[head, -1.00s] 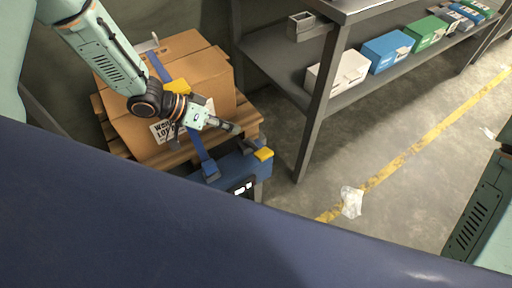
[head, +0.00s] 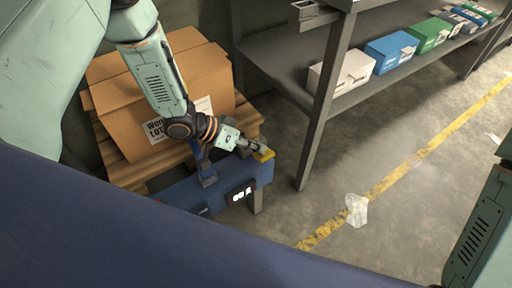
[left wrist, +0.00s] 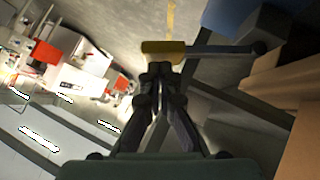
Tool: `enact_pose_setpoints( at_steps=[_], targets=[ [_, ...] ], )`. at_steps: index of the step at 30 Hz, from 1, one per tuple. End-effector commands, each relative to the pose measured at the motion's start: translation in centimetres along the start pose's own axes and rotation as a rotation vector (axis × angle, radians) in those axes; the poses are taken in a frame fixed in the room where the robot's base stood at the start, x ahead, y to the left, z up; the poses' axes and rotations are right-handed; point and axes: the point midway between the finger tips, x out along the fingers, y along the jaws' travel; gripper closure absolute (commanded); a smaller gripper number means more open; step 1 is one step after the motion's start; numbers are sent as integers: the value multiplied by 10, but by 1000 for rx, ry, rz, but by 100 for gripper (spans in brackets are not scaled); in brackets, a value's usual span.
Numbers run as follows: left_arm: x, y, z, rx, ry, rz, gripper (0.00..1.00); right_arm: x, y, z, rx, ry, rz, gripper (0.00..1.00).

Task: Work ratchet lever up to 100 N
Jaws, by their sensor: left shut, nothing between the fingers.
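The ratchet lever (head: 263,155) has a yellow grip and sits at the right end of a blue unit (head: 215,189) with a small lit display (head: 242,194); I cannot read its digits surely. In the left wrist view the lever's yellow grip (left wrist: 163,47) lies across, just beyond the fingertips, with a dark bar running right from it. My left gripper (head: 258,148) is shut and empty, its tips at the yellow grip; I cannot tell whether they touch it. It also shows in the left wrist view (left wrist: 160,68). My right gripper is out of view.
A cardboard carton (head: 150,118) stands on a wooden pallet (head: 125,172) behind the unit. A dark shelf (head: 345,100) with several small boxes stands to the right. Crumpled clear plastic (head: 356,209) lies by a yellow floor line (head: 400,175). The floor there is mostly free.

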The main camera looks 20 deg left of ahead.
Motion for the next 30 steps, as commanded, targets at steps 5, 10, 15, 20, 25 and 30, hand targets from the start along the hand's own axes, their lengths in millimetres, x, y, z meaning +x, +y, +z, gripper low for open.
enact_pose_setpoints(
  at_steps=[5,10,15,20,25,30],
  targets=[
    [0,0,0,0,0,0,100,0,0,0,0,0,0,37],
    [0,1,1,7,-1,-8,100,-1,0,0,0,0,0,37],
    [4,3,5,38,-3,-38,100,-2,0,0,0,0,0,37],
    [9,5,10,78,-5,-77,100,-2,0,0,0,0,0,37],
    [17,8,19,144,-6,-144,100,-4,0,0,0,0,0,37],
    [25,7,26,179,-4,-179,100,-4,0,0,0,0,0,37]
  ],
)
